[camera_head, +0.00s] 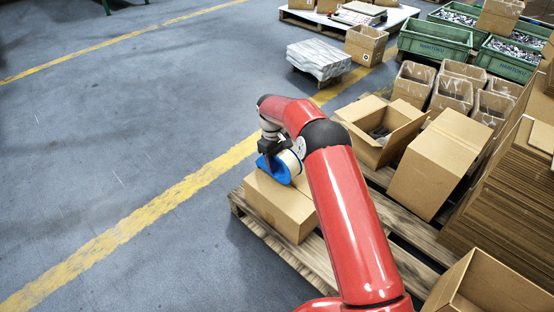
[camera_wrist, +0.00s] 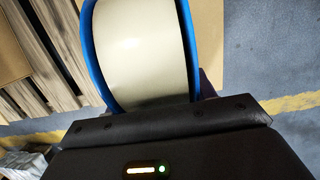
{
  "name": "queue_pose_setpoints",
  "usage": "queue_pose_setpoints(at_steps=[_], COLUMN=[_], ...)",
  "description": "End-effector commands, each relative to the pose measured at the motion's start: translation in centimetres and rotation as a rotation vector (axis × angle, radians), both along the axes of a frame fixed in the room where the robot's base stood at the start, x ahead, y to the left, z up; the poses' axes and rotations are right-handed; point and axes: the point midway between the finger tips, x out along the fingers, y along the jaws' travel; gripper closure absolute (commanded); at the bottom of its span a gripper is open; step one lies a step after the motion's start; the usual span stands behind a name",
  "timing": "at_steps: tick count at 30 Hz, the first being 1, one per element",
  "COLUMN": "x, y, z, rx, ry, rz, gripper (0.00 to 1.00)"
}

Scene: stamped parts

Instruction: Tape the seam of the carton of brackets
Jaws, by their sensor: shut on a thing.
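A closed brown carton (camera_head: 280,203) sits on the near left of a wooden pallet. My gripper (camera_head: 271,150) is above this carton, shut on a blue tape dispenser (camera_head: 275,168) with a roll of pale tape. The dispenser is at the carton's top; I cannot tell whether it touches. In the wrist view the tape roll (camera_wrist: 140,55) and its blue sides fill the upper middle, in front of my dark gripper body. My red arm hides part of the carton's right side and top, so its seam is not clear. An open carton (camera_head: 382,130) with dark parts inside stands behind.
A closed tall carton (camera_head: 437,162) and stacked flat cardboard (camera_head: 500,210) stand to the right. An open empty carton (camera_head: 490,288) is at the near right. The pallet (camera_head: 300,258) has bare slats in front. The floor to the left is clear.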

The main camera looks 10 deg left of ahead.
Motion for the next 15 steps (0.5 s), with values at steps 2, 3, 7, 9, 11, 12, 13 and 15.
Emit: queue_pose_setpoints(at_steps=[2,3,7,9,11,12,13,15], x=[0.01,0.01,0.02,0.01,0.00,-0.01,-0.06,-0.26], y=[0.02,0.02,0.01,0.01,0.00,-0.04,-0.10,-0.35], z=[-0.12,-0.19,-0.23,-0.23,-0.23,-0.24,-0.22,-0.23], rx=[0.001,0.001,0.001,0.001,0.000,0.000,0.000,-0.001], ry=[-0.001,-0.001,-0.001,-0.001,0.000,0.000,0.000,0.001], rz=[0.000,0.000,0.000,0.000,0.000,0.000,0.000,0.000], gripper=[0.68,0.68,0.68,0.68,0.68,0.68,0.68,0.68])
